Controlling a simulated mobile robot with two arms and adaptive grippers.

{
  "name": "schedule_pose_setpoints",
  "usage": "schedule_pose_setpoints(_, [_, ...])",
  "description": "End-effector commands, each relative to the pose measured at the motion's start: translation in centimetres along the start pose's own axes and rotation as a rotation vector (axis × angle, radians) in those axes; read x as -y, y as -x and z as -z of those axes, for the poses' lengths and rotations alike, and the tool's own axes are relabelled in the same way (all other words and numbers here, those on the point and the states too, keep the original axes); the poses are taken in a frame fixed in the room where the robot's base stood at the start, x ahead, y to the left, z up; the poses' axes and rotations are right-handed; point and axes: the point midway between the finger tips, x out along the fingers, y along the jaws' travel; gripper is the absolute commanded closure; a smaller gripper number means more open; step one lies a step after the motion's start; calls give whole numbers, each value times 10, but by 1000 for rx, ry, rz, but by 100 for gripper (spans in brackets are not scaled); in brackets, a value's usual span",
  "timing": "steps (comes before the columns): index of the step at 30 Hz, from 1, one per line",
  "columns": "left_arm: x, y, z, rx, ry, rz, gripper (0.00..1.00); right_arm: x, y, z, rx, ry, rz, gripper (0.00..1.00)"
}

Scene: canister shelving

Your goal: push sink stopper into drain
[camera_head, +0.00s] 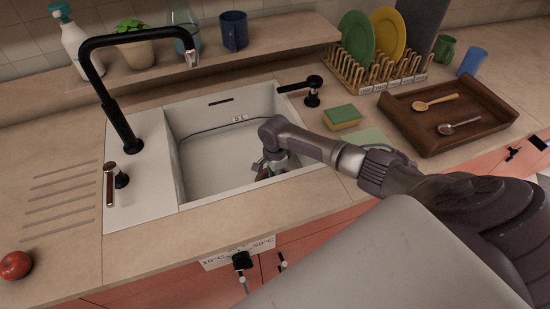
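The white sink basin (215,180) is in the middle of the head view, set in the beige counter. My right arm reaches in from the right, and my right gripper (264,170) points down inside the basin at its front right. Its fingers are small and partly covered by my own wrist, so I cannot tell whether they are open or shut. I cannot make out the stopper or the drain; the floor under the gripper is hidden. My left gripper is not in view.
A black faucet (118,110) arches over the basin's back left. A wood-handled fixture (112,182) stands left, a black lever (313,88) at the back right. A sponge (342,117), a brown tray (448,114) and a dish rack (375,72) lie right. An apple (15,265) is front left.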

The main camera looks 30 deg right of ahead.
Motion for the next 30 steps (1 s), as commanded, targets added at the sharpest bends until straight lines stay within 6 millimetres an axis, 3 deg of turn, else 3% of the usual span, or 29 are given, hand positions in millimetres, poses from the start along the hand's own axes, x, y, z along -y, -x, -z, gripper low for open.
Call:
schedule_pose_setpoints(12, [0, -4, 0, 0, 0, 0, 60, 0, -11, 0, 0, 0, -1, 100])
schedule_pose_setpoints(13, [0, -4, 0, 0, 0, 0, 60, 0, -10, 0, 0, 0, 0, 71])
schedule_pose_setpoints(17, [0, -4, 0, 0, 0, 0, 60, 0, -10, 0, 0, 0, 0, 49])
schedule_pose_setpoints(26, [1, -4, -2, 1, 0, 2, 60, 0, -10, 0, 0, 0, 0, 47])
schedule_pose_setpoints(30, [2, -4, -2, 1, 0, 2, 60, 1, -1, 0, 1, 0, 2, 47])
